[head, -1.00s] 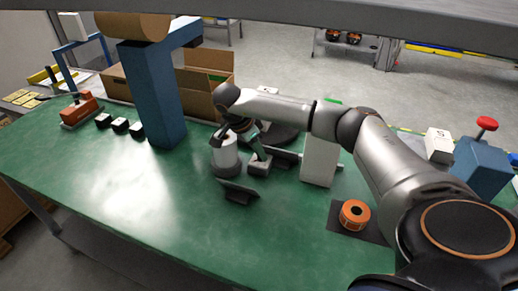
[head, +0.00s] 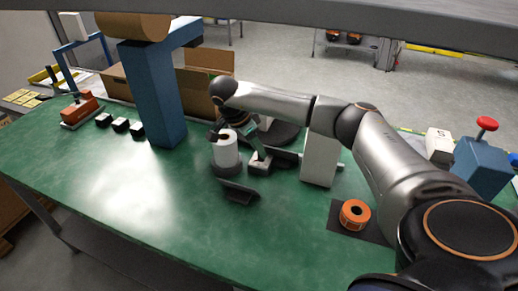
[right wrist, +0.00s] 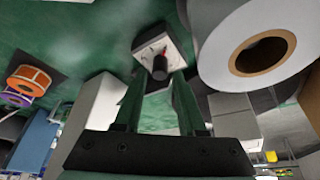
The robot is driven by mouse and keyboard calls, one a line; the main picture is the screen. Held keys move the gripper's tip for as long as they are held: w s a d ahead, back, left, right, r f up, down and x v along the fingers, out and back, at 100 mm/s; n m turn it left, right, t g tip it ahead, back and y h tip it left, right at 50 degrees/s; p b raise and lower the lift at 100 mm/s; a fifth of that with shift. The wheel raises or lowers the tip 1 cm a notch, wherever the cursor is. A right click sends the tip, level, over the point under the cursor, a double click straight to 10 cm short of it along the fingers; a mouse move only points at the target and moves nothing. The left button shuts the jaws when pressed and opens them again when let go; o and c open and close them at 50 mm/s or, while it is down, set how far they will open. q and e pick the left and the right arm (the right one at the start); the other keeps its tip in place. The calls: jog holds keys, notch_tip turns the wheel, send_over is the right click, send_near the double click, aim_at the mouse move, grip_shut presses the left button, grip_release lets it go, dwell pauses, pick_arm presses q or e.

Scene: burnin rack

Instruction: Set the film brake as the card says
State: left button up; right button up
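The film brake is a small box with a pale dial face (right wrist: 163,50) and a black knob with a red mark (right wrist: 160,66). In the head view the brake box (head: 260,166) stands just right of a white film roll (head: 227,153). The roll also fills the upper right of the right wrist view (right wrist: 262,50). My right gripper (right wrist: 160,80) points at the dial, its green fingers apart with the knob lined up between their tips; contact cannot be told. In the head view my right gripper (head: 249,134) is above the brake. I cannot make out a readable card. My left gripper is out of view.
A dark wedge-shaped stand (head: 239,192) lies in front of the roll. A white upright block (head: 320,160) stands right of the brake. An orange roll (head: 355,214) sits on a dark mat. A blue post (head: 152,95) rises at left. The front-left green table (head: 130,205) is clear.

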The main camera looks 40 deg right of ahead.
jog(key=v, duration=1)
jog(key=shift+r+p, duration=0.3)
jog(key=shift+p, duration=0.1)
